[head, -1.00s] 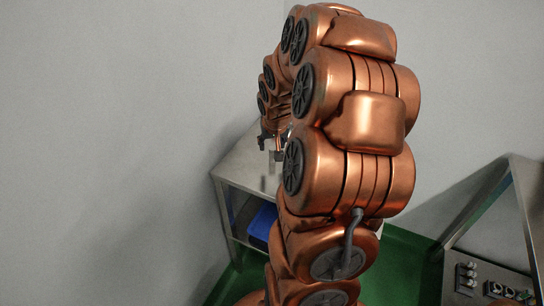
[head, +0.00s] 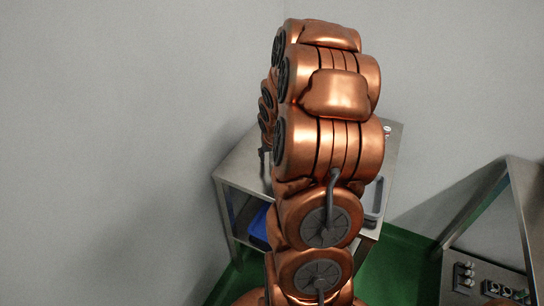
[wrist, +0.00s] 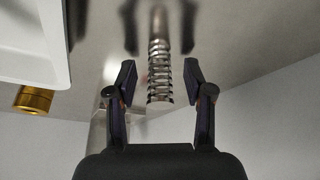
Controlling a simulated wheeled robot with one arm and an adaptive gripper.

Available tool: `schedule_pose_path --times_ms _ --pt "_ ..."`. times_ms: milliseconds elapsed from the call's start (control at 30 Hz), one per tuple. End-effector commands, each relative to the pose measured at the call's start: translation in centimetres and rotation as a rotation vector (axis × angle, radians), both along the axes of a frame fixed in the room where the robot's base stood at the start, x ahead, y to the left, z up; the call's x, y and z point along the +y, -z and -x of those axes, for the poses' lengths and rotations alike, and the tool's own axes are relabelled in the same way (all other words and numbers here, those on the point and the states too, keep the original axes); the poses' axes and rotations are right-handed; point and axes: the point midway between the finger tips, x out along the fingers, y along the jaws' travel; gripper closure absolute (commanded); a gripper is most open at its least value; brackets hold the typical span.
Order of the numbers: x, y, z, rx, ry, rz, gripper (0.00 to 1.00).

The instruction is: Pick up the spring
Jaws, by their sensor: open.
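The spring (wrist: 160,73) is a silvery metal coil in the wrist view. It stands in the middle of the picture, between my two fingertips. My gripper (wrist: 160,80) is open, with one dark finger on each side of the spring and a visible gap to it on both sides. The spring's reflection and those of the fingers show in the shiny steel tabletop (wrist: 95,50). In the head view my copper-coloured arm hides the spring and most of my gripper.
A white tray (wrist: 62,45) and a brass cylinder (wrist: 34,99) lie to the left in the wrist view. In the head view the steel table (head: 238,168) has a blue box (head: 259,222) on its lower shelf. A control panel (head: 490,280) stands at right.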

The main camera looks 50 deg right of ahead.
Motion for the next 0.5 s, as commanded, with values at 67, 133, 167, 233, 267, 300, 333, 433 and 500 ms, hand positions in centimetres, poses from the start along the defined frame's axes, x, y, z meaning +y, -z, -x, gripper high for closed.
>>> schedule_pose_path --times_ms 67,133,167,233,267,300,333,433,500 --pt "0.0 -0.01 0.0 -0.001 0.0 0.001 0.5" --pt "-0.01 -0.03 -0.01 -0.001 0.0 0.001 0.57" --pt "-0.01 -0.03 -0.01 -0.001 0.0 0.001 0.61" --pt "-0.01 -0.04 -0.01 -0.001 0.0 0.001 0.68" --pt "-0.01 -0.04 -0.01 -0.001 0.0 0.001 0.71" --pt "0.0 -0.04 -0.02 -0.001 -0.001 0.001 0.75" --pt "0.0 -0.04 -0.02 -0.001 -0.001 0.001 0.78" --pt "0.0 -0.04 -0.02 -0.001 -0.001 0.001 0.89" --pt "-0.01 -0.05 -0.02 -0.001 -0.001 0.001 0.96"
